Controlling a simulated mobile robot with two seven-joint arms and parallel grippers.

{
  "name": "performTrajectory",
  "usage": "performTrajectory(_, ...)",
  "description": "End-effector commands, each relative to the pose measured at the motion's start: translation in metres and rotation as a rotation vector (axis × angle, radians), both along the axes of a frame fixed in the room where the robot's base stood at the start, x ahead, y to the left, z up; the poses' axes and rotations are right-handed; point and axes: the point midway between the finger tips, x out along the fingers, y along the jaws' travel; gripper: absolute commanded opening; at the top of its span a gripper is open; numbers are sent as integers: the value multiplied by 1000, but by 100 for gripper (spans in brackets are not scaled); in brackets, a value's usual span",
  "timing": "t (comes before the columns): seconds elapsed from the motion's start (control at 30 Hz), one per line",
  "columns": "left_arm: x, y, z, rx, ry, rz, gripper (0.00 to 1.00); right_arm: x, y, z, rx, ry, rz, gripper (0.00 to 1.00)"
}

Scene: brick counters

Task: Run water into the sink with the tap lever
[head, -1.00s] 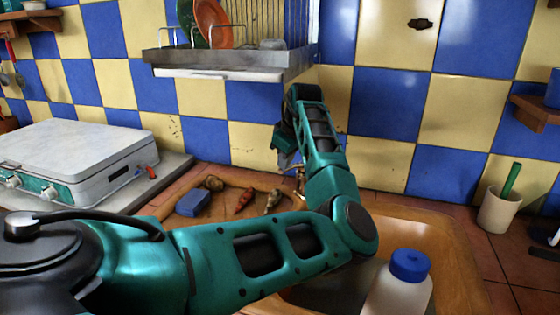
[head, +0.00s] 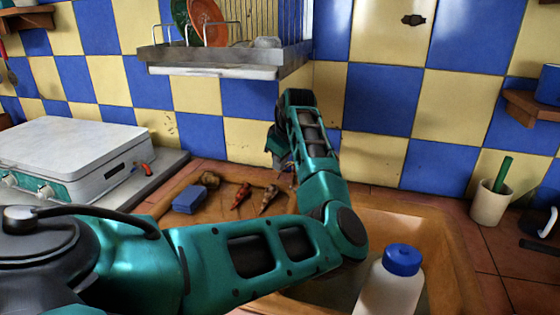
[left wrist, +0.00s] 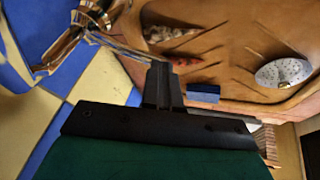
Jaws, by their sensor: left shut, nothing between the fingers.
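The tap (left wrist: 72,38) is shiny metal and shows at the upper left of the left wrist view, against the wall tiles. A thin metal part reaches from it towards my fingers; I cannot tell whether they touch. My left gripper (head: 283,160) is shut and empty near the wall behind the sink; it also shows in the left wrist view (left wrist: 160,72). In the head view my gripper and arm hide most or all of the tap. The orange-brown sink (head: 412,232) lies under and right of my arm. I see no running water. My right gripper is out of view.
A white bottle with a blue cap (head: 388,290) stands at the sink's front. A dish rack (head: 225,55) hangs above. A stove (head: 65,160) is at left, a cup (head: 490,203) at right.

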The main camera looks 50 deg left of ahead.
Motion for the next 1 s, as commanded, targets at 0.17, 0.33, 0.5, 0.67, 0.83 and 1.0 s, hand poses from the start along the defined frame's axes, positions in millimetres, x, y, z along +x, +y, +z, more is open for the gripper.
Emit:
performTrajectory(0.17,0,-1,4,0,0,0,0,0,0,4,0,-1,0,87)
performTrajectory(0.33,-3,-8,22,0,0,0,0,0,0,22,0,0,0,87)
performTrajectory(0.5,-6,-21,46,2,-4,1,0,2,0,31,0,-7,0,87)
performTrajectory(0.67,-11,-35,77,1,-3,0,0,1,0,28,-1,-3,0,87)
performTrajectory(0.83,-14,-46,99,1,-2,-1,0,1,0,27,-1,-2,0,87)
performTrajectory(1.0,-16,-50,107,0,-1,0,0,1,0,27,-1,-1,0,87)
